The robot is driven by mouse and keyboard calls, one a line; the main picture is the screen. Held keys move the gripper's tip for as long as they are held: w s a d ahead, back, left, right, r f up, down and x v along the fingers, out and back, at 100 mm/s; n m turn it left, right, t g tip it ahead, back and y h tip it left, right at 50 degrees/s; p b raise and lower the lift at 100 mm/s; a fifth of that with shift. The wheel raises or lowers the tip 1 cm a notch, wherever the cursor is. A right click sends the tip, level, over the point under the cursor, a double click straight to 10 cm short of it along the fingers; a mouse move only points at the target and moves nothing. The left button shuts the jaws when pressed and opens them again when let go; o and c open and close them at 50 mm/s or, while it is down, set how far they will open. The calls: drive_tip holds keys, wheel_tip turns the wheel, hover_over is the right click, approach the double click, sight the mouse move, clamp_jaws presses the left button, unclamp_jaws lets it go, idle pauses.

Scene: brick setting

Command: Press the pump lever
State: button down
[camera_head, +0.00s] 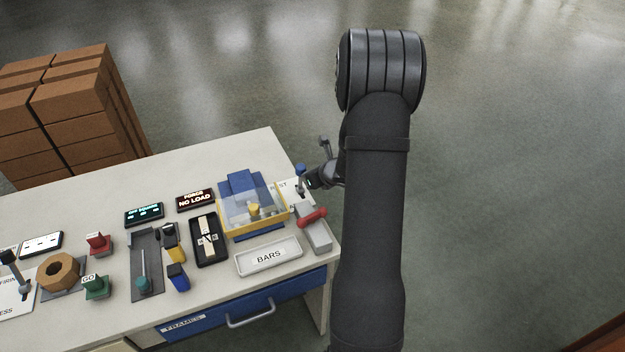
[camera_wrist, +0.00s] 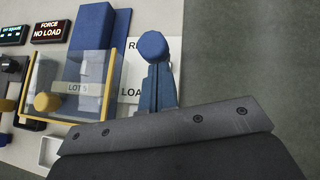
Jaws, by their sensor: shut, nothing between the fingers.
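A lever with a round blue knob (camera_head: 300,168) stands near the far right corner of the table, beside the clear-sided press box. No label marks it as the pump lever. The knob also shows in the wrist view (camera_wrist: 153,45), just beyond my fingertips. My gripper (camera_head: 308,183) is shut and empty, low beside the lever on its right. In the wrist view, my gripper's fingers (camera_wrist: 157,80) point up towards the knob. I cannot tell whether they touch it. The dark wrist hides the lever's foot in that view.
A clear box with a yellow frame (camera_head: 229,234) stands left of the lever. A grey block with a red handle (camera_head: 313,217) and a BARS tray (camera_head: 250,267) lie in front. Displays (camera_head: 195,199) and several small fixtures fill the left. Open floor lies right of the table.

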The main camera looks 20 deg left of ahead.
drive_tip(key=shift+g+h, duration=0.4)
drive_tip(key=shift+w+a+r, duration=0.3)
drive_tip(key=shift+w+a, duration=0.5)
drive_tip(key=shift+w+a+r, duration=0.3)
drive_tip(key=shift+w+a, duration=1.55)
drive_tip(key=shift+a, duration=0.05)
drive_tip(key=shift+a+r, duration=0.15)
wheel_tip(320, 180, up, 11)
hover_over(305, 165)
drive_tip(key=d, duration=0.5)
drive_tip(key=shift+s+a, duration=0.15)
drive_tip(key=shift+a, duration=0.1)
